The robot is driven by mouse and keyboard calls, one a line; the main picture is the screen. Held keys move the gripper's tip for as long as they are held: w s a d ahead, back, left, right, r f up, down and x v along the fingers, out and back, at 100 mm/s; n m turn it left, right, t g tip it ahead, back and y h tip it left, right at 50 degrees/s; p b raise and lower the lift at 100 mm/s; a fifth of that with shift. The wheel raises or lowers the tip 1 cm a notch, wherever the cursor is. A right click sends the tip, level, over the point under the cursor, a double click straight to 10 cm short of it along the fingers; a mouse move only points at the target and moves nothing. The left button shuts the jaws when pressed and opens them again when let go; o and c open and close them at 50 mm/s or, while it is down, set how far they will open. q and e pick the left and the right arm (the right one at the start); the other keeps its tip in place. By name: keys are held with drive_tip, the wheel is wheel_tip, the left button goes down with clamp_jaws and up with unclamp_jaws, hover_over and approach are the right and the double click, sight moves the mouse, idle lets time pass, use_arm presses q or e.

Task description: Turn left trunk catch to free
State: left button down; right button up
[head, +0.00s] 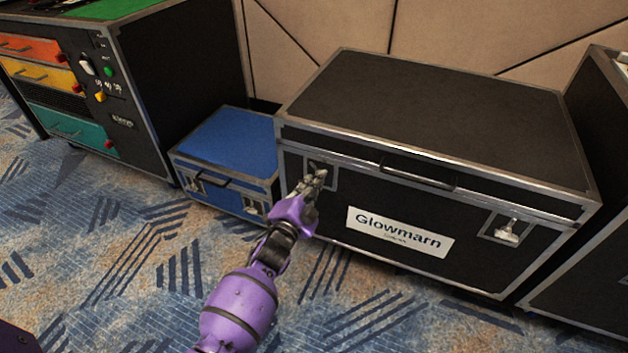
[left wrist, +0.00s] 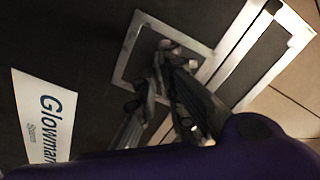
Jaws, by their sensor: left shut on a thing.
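The black trunk (head: 430,105) with silver edges stands on the carpet with its lid down. Its left catch sits in a silver-framed recess (head: 320,165) at the front left, mostly hidden behind my left gripper (head: 318,178). The left gripper is shut on the left catch. In the left wrist view the gripper's fingers (left wrist: 165,85) close on the catch in front of its recess plate (left wrist: 138,38). The right catch (head: 507,232) shows at the front right of the trunk. My right gripper is not in view.
A white "Glowmarn" label (head: 400,231) and a handle (head: 418,174) are on the trunk's front. A blue case (head: 228,140) stands close on the left, beyond it a black cabinet (head: 180,75) with coloured drawers. Another dark case (head: 590,220) stands close on the right. Carpet in front is clear.

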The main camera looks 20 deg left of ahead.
use_arm(q)
drive_tip(key=shift+w+a+r+n+p, duration=0.15)
drive_tip(key=shift+n+p, duration=0.4)
drive_tip(key=shift+n, duration=1.15)
drive_tip(key=shift+a+r+n+p, duration=0.15)
drive_tip(key=shift+n+p, duration=0.4)
drive_tip(key=shift+n, duration=1.15)
drive_tip(key=shift+w+r+n+p, duration=0.1)
drive_tip(key=shift+r+n+p, duration=0.3)
drive_tip(key=shift+n, duration=1.3)
drive_tip(key=shift+f, duration=0.15)
drive_tip(key=c, duration=1.9)
unclamp_jaws()
drive_tip(key=shift+f, duration=0.1)
drive_tip(key=shift+c, duration=0.2)
drive_tip(key=shift+s+d, duration=0.1)
